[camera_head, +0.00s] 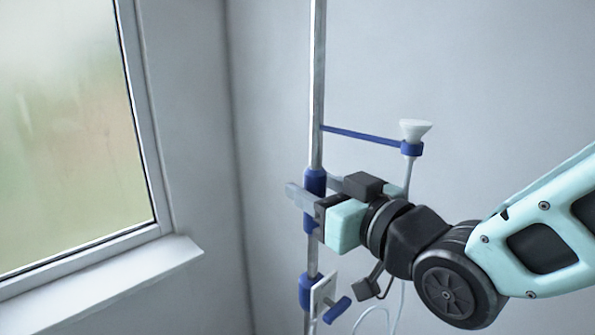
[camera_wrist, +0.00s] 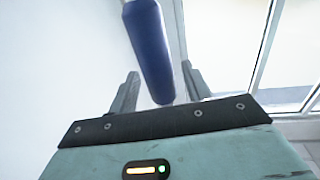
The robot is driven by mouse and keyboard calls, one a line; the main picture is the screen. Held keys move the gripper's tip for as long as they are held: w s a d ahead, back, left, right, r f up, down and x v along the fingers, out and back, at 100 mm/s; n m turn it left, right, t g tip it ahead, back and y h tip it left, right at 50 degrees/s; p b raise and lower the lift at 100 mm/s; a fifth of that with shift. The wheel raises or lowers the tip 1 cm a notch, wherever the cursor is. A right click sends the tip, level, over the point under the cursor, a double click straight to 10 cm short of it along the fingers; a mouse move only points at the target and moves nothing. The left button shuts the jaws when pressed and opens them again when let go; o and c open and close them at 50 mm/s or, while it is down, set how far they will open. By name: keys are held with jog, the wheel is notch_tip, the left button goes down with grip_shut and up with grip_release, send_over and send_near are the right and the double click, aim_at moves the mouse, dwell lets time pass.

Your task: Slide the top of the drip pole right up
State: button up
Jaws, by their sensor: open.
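The drip pole (camera_head: 317,80) is a silver upright rod standing near the room's corner. A blue sleeve (camera_head: 314,180) sits around it, and a blue collar (camera_head: 307,290) with a pale plate and blue handle (camera_head: 337,309) is lower down. My gripper (camera_head: 314,192) is open at the height of the blue sleeve, with one finger on each side. In the wrist view the blue sleeve (camera_wrist: 148,50) lies between the spread fingers of my gripper (camera_wrist: 159,85), with visible gaps to both. The top end of the pole is out of view.
A blue side arm (camera_head: 362,136) sticks out from the pole just above my gripper. It carries a white funnel-shaped piece (camera_head: 414,130) with a thin tube hanging down. A window (camera_head: 70,130) and its sill (camera_head: 110,277) are left of the pole.

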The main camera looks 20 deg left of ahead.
jog(key=shift+w+a, duration=0.2)
jog(key=shift+a, duration=0.15)
